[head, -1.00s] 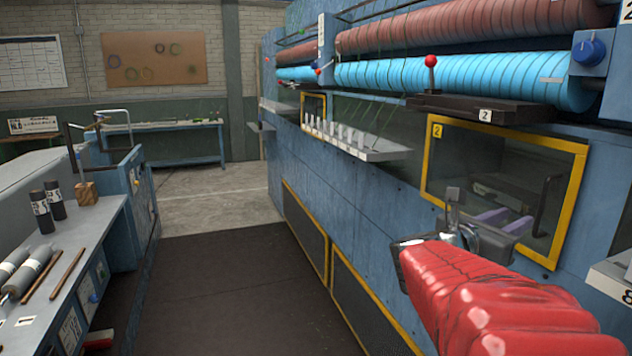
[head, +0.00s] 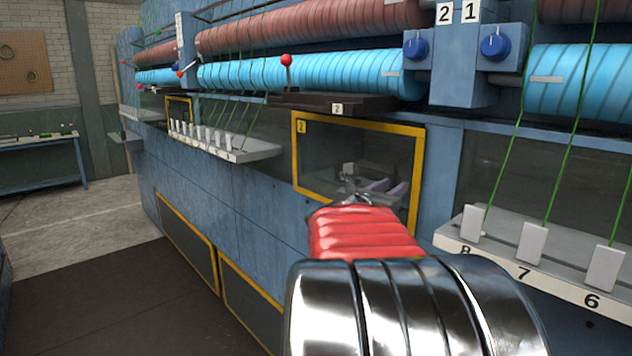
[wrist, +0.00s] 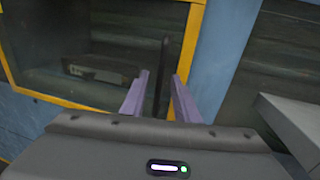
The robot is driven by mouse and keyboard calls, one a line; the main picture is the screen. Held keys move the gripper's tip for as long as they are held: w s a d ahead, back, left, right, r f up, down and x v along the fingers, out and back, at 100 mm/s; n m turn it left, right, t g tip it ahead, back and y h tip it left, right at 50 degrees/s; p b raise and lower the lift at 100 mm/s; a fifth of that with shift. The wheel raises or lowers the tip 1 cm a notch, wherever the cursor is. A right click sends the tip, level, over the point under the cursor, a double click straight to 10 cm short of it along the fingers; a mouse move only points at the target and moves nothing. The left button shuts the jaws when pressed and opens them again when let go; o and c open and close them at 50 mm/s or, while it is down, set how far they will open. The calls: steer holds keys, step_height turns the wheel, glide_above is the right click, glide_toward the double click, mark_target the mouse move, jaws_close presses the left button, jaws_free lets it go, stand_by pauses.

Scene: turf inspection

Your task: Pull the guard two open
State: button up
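Guard two (head: 345,148) is a dark see-through panel in a yellow frame, with a yellow "2" label at its top left corner. It looks closed, set in the front of the blue machine. It fills the upper left of the wrist view (wrist: 85,38). Its dark upright bar handle (wrist: 163,72) shows near its right edge in the wrist view. My gripper (head: 387,188) is at the lower right of the guard. In the wrist view its two purple fingers (wrist: 159,98) stand apart, one on each side of the handle. I cannot tell whether they touch it.
A lever with a red knob (head: 286,60) stands above the guard. A tray with white numbered blocks (head: 532,244) juts out right of my arm. Another ledge (head: 245,150) juts out at left. The dark floor mat (head: 100,295) is clear.

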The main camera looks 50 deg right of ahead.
steer(key=shift+d, duration=1.25)
jaws_close()
